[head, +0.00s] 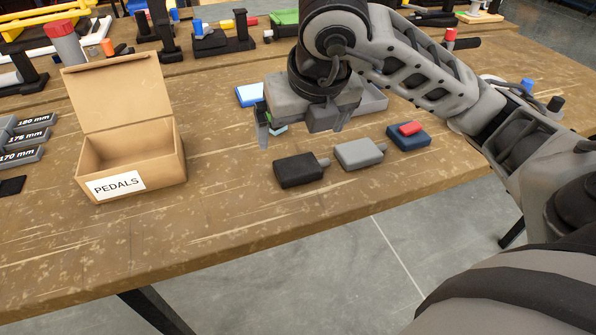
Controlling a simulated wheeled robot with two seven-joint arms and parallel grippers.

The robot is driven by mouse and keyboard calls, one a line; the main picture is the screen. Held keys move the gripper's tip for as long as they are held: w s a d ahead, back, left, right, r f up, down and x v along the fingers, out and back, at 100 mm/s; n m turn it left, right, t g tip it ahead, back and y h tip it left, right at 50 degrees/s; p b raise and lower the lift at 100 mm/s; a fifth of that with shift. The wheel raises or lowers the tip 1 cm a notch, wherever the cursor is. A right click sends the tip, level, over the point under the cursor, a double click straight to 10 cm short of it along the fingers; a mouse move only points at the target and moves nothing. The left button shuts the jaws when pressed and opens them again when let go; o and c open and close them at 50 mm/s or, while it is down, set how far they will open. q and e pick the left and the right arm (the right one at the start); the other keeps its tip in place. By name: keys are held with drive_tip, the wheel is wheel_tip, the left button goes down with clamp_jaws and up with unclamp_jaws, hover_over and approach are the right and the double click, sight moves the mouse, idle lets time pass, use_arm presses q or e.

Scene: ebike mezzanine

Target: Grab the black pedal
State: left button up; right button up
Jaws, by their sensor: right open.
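The black pedal (299,170) lies flat on the wooden table, the leftmost in a row with a grey pedal (358,153). Its short spindle points right. My right gripper (302,137) is open and empty, with its fingers pointing down. In the picture it is just above and behind the black pedal, apart from it. My right arm comes in from the right. My left gripper is not in view.
An open cardboard box (130,140) labelled PEDALS stands to the left. A dark blue block with a red top (408,136) lies right of the grey pedal. The table front is clear.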

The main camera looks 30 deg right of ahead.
hover_over(295, 159)
drive_tip(key=s+a, duration=0.1)
drive_tip(key=s, duration=0.2)
wheel_tip(295, 159, down, 5)
drive_tip(key=shift+w+a+f, duration=0.1)
drive_tip(key=shift+w+f, duration=0.05)
drive_tip(key=x, duration=0.5)
drive_tip(key=shift+w+d+p, duration=0.1)
drive_tip(key=shift+d+p, duration=0.15)
drive_tip(key=shift+p, duration=0.05)
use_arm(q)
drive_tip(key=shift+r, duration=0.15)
use_arm(e)
drive_tip(key=shift+c, duration=0.4)
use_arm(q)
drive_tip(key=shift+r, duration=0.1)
use_arm(e)
drive_tip(key=c, duration=1.1)
